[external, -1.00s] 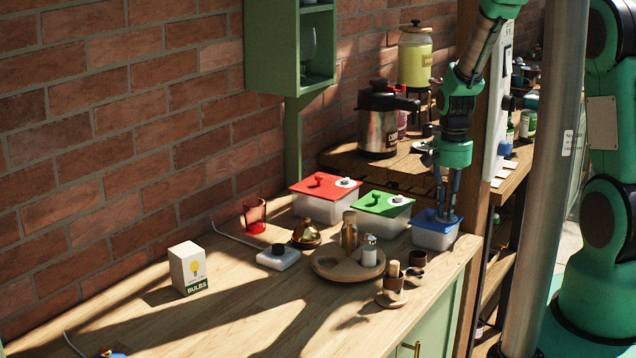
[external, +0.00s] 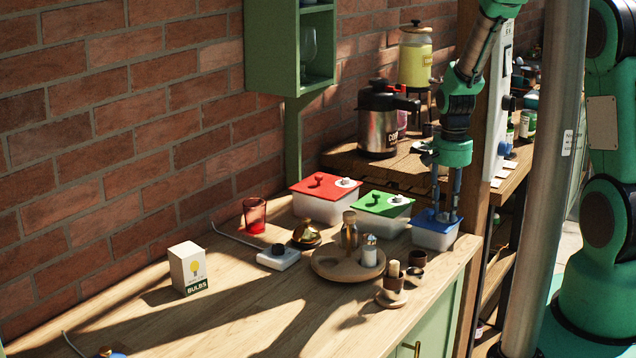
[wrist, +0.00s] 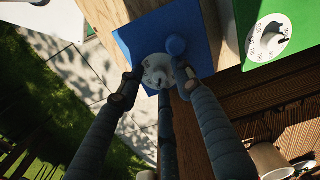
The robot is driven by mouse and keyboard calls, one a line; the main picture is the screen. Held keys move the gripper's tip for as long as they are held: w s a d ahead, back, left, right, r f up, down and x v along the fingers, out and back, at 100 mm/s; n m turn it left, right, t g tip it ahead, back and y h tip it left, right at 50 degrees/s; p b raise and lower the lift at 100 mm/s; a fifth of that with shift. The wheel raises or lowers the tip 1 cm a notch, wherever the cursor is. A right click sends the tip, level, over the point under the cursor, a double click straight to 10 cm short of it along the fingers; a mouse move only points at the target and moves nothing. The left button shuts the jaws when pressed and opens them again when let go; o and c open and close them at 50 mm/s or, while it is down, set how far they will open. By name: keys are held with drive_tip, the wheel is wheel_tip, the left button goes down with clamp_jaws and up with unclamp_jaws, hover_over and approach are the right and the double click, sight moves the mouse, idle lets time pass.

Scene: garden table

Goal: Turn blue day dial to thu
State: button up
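The box with a blue lid (external: 424,216) stands at the right end of the table. In the wrist view, the blue lid (wrist: 133,39) carries a blue knob (wrist: 176,45) and a white round dial (wrist: 157,68) with dark marks. The day that the dial points to is too small to read. My gripper (external: 446,216) is low over this lid, pointing down. In the wrist view, the fingertips of my gripper (wrist: 158,83) are spread, one on each side of the dial, with visible gaps. Whether a fingertip touches the dial or knob is unclear.
A green-lidded box (external: 385,204) stands close beside the blue one, with a red-lidded box (external: 325,189) beyond. A round wooden tray (external: 347,266) with shakers and small brown cups (external: 416,259) stand in front. The table's right edge is near.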

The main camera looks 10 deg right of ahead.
wheel_tip(320, 180, up, 12)
idle(0.6)
idle(0.5)
wheel_tip(320, 180, up, 9)
drive_tip(key=n+t+b, duration=0.1)
hover_over(448, 213)
drive_tip(key=s, duration=0.5)
drive_tip(key=s+r+n+t+b, duration=0.1)
drive_tip(key=s+r+t+b, duration=0.1)
drive_tip(key=s+r, duration=0.7)
drive_tip(key=s+r+n+t+b, duration=0.1)
drive_tip(key=s+r, duration=0.1)
drive_tip(key=s, duration=0.8)
drive_tip(key=s+d+r+n+t+b, duration=0.1)
drive_tip(key=s+r+n, duration=0.1)
drive_tip(key=s, duration=0.9)
drive_tip(key=shift+s+d+r+t, duration=0.15)
drive_tip(key=shift+s+r+t, duration=0.15)
drive_tip(key=shift+r, duration=0.55)
